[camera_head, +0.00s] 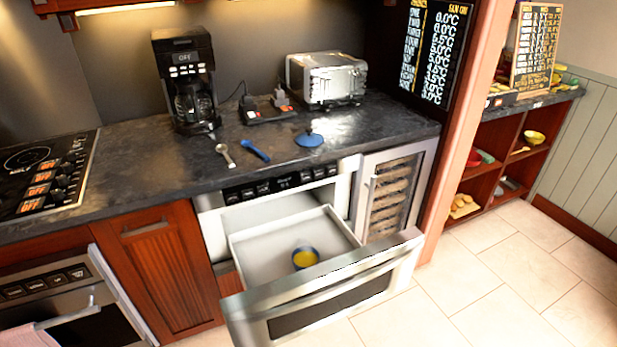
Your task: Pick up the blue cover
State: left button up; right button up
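The blue cover (309,140) is a small round lid with a knob on top. It lies on the dark countertop (270,182), in front of the toaster and above the right part of the open microwave drawer. A small blue bowl with yellow contents (305,257) stands inside the open microwave drawer (262,231). Neither of my grippers shows in the head view.
A blue-handled utensil (255,150) and a metal spoon (225,155) lie left of the cover. A coffee maker (186,80), a power strip (266,108) and a toaster (327,79) stand behind. The drawer front (325,290) juts out below the counter.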

aim_at(308, 139)
jog(key=k+u, duration=0.3)
jog(key=k+j+u, duration=0.15)
jog(key=k+u, duration=0.15)
jog(key=u, duration=0.45)
jog(key=l+u, duration=0.15)
jog(key=u, duration=0.8)
jog(key=l+u, duration=0.1)
jog(key=u, duration=0.8)
jog(key=k+l, duration=0.25)
jog(key=l, duration=0.25)
jog(key=k+l, duration=0.25)
jog(key=l, duration=0.2)
jog(key=k+l+u, duration=0.1)
jog(key=k+l, duration=0.2)
jog(key=l, duration=0.2)
jog(key=k+l, duration=0.25)
jog(key=l, duration=0.25)
jog(key=k+l, duration=0.3)
jog(key=l, duration=0.15)
jog(key=k+l+u, duration=0.1)
jog(key=k+l, duration=0.15)
jog(key=l, duration=0.2)
